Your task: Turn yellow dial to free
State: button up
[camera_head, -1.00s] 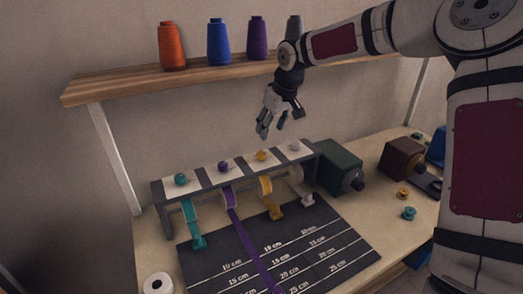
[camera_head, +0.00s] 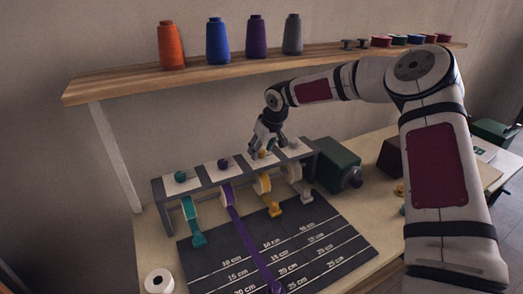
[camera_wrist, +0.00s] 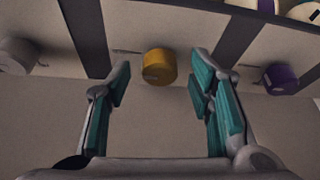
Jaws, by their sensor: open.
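The yellow dial (camera_wrist: 159,67) stands on the white and dark striped top of the ribbon rack (camera_head: 208,181). In the wrist view it sits beyond and between my open fingertips, untouched as far as I can see. My gripper (camera_wrist: 160,85) is open and empty; in the head view my gripper (camera_head: 264,150) is low over the rack at the yellow dial (camera_head: 262,154), partly covering it. The yellow ribbon roll (camera_head: 264,184) hangs below with its yellow end piece (camera_head: 274,209). I cannot read any mark for free.
A purple dial (camera_wrist: 281,78) and a grey-white dial (camera_wrist: 17,56) flank the yellow one. A teal dial (camera_head: 180,176) is at the rack's left. A dark green box (camera_head: 334,163) stands right of the rack. A shelf (camera_head: 200,74) with spools runs above. A measuring mat (camera_head: 330,262) lies in front.

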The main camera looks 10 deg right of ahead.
jog(key=shift+w+f, duration=0.15)
jog(key=shift+f, duration=0.25)
jog(key=shift+c, duration=0.3)
grip_shut()
